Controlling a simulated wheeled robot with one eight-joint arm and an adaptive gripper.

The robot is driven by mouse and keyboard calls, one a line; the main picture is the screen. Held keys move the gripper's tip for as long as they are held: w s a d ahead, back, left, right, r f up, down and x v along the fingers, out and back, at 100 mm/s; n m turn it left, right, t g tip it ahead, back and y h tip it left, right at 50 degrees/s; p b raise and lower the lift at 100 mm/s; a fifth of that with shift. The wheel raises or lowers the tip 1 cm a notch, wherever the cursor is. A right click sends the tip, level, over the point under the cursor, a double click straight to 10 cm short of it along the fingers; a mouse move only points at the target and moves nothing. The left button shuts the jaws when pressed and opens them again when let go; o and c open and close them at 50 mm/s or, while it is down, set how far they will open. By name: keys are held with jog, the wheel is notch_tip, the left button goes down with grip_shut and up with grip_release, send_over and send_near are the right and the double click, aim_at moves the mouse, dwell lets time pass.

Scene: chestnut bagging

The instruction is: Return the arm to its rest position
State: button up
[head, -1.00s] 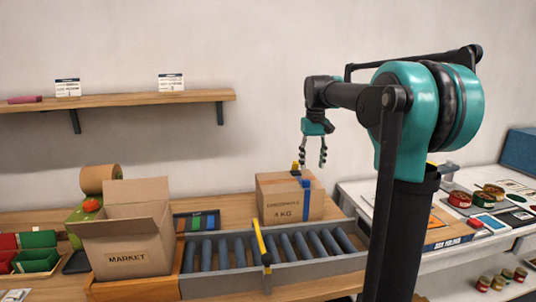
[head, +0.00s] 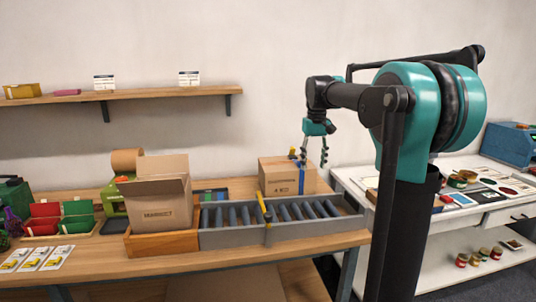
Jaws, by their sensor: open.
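My arm stands upright at the right of the head view, with its teal joint raised and its forearm reaching left. My gripper (head: 316,153) hangs from it, pointing down, open and empty. It shows in front of the wall, just right of a closed cardboard box (head: 282,181) with blue tape. I see no contact between them. The box sits at the back of a grey roller conveyor (head: 300,234). An open cardboard box marked MARKET (head: 158,215) stands in a wooden tray (head: 165,245) at the conveyor's left end.
A yellow-handled bar (head: 264,208) crosses the conveyor. Red and green bins (head: 78,227) and labelled cards (head: 35,259) lie at the left of the wooden table (head: 205,259). A shelf (head: 165,95) hangs above. A white bench (head: 455,225) with jars stands at the right.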

jog(key=s+d+f+m+t, duration=0.1)
jog(key=s+f+t, duration=0.1)
jog(key=s+f, duration=1.1)
jog(key=s+d+f+m+t, duration=0.1)
jog(key=s+d+f+t, duration=0.1)
jog(key=s+f, duration=1.1)
notch_tip(320, 180, down, 2)
jog(key=shift+s, duration=0.35)
jog(key=shift+d, duration=0.1)
dwell(0.6)
